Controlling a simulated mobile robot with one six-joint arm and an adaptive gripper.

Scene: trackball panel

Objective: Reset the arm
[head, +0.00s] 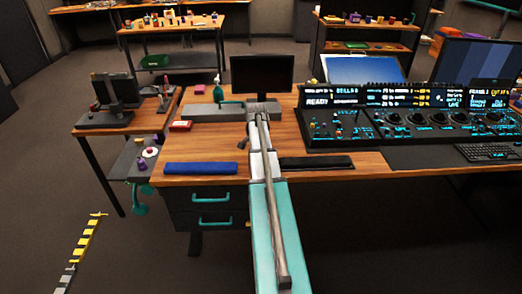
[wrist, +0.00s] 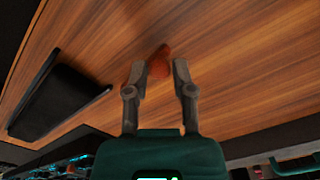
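My arm reaches over the desk in the middle of the head view. My gripper (wrist: 160,66) shows clearly in the wrist view, with its teal body at the bottom and two grey fingers pointing up the picture. The fingers are apart. A small orange-brown thing (wrist: 160,62) shows between the fingertips. A gap shows between it and the right finger, and I cannot tell whether it touches the left one or lies on the wood below. In the head view the gripper's fingers are too small to make out.
The trackball console (head: 400,122) stands at the right, with a keyboard (head: 487,151) in front. A side table (head: 105,128) stands left.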

